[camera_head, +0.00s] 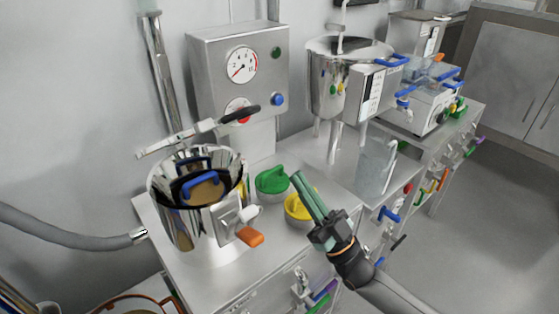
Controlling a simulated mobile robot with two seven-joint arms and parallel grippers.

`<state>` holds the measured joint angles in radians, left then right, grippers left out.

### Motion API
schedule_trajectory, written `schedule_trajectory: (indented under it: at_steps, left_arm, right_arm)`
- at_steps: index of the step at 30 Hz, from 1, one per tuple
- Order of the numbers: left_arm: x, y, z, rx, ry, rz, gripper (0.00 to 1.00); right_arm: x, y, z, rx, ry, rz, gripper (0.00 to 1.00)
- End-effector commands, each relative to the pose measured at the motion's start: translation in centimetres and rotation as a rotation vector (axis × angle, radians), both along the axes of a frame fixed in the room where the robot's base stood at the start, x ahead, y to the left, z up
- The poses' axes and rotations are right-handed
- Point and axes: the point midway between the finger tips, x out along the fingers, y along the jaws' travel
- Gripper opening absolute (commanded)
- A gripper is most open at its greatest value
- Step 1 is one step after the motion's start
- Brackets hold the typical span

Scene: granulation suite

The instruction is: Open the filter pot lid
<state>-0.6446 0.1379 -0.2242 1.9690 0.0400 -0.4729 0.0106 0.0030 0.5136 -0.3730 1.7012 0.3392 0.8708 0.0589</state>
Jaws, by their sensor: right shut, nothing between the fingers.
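The steel filter pot (168,215) stands on the bench at the left. A dark insert with blue handles (203,184) and a tan surface shows inside its mouth. A metal bar with a black grip (240,114) crosses above and behind the rim; I cannot tell whether it is the raised lid's edge. A clamp with an orange handle (250,237) sits on the pot's front right side. My right gripper (298,177) is shut and empty, its green fingers pointing up and left. It is right of the pot, apart from it, in front of the yellow knobbed piece. My left gripper is out of view.
Green (271,181) and yellow (293,207) knobbed pieces sit between pot and gripper. A gauge box (240,75) stands behind. A clear container (375,168) and a steel vessel (328,85) stand to the right. A grey hose (65,235) runs at the left. Floor is clear at the right.

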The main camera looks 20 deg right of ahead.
Motion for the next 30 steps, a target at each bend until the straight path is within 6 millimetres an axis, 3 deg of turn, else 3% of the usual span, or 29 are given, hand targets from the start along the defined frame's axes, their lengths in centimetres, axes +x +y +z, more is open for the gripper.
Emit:
schedule_trajectory:
  at_steps: [6, 15, 21, 30]
  left_arm:
    - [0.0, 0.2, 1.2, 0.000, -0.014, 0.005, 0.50]
    - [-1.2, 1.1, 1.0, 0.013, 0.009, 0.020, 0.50]
    - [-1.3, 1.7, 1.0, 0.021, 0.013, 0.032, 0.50]
    - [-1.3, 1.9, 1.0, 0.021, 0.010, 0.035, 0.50]
  right_arm:
    - [2.4, 1.6, 3.5, 0.002, -0.008, 0.004, 0.00]
    - [6.1, 3.8, 7.8, -0.001, -0.005, 0.003, 0.00]
    - [7.4, 4.6, 9.1, -0.002, -0.003, 0.004, 0.00]
    - [7.8, 4.8, 9.4, -0.002, -0.002, 0.004, 0.00]
